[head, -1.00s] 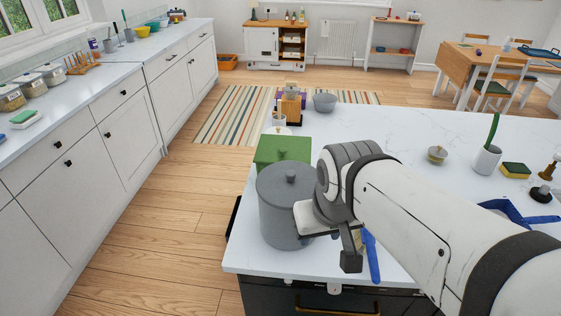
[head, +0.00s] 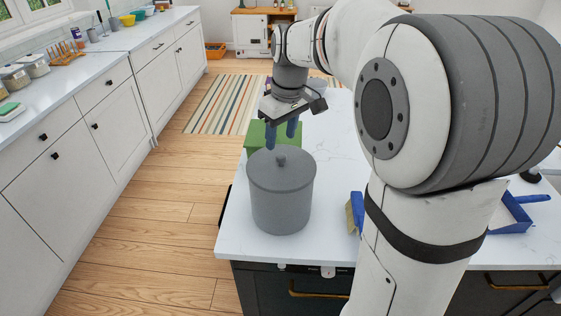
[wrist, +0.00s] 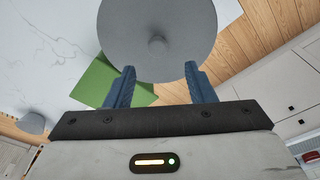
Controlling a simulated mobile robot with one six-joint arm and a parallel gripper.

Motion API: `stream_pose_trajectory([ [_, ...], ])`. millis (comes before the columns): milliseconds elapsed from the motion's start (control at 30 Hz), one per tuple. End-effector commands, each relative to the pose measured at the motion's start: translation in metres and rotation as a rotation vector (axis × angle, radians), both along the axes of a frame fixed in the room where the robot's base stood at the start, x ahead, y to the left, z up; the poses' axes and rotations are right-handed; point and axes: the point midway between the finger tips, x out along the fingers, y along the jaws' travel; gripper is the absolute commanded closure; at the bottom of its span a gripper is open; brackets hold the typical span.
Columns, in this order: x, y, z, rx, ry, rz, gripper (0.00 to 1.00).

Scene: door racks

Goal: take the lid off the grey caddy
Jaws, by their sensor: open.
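The grey caddy (head: 281,204) stands upright near the left front corner of the white worktop. Its round grey lid (head: 262,170) is on it, with a small knob (head: 281,159) in the middle. In the wrist view the lid (wrist: 130,30) shows from above, and its knob (wrist: 157,43) lies beyond the fingertips, between their lines. My gripper (head: 282,142) is open and empty, fingers down, above and behind the caddy in the head view. The wrist view shows my two blue fingers (wrist: 160,70) apart, with nothing between them.
A green box (head: 258,136) stands right behind the caddy. A blue dustpan (head: 510,216) and a brush with yellow bristles (head: 355,213) lie to the right on the worktop (head: 325,245). The worktop's left edge is close beside the caddy.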

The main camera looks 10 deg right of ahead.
Motion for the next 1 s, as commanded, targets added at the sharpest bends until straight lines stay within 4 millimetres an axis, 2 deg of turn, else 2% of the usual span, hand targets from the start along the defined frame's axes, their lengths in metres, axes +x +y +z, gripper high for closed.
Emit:
stream_pose_trajectory([
  [300, 0.0, -0.003, -0.043, 0.0, 0.002, -0.003, 0.51],
  [400, 0.001, -0.003, -0.052, 0.0, 0.0, -0.003, 0.51],
  [667, 0.002, -0.003, -0.055, 0.0, -0.001, -0.003, 0.51],
  [1000, 0.001, -0.003, -0.055, -0.001, -0.002, -0.004, 0.78],
])
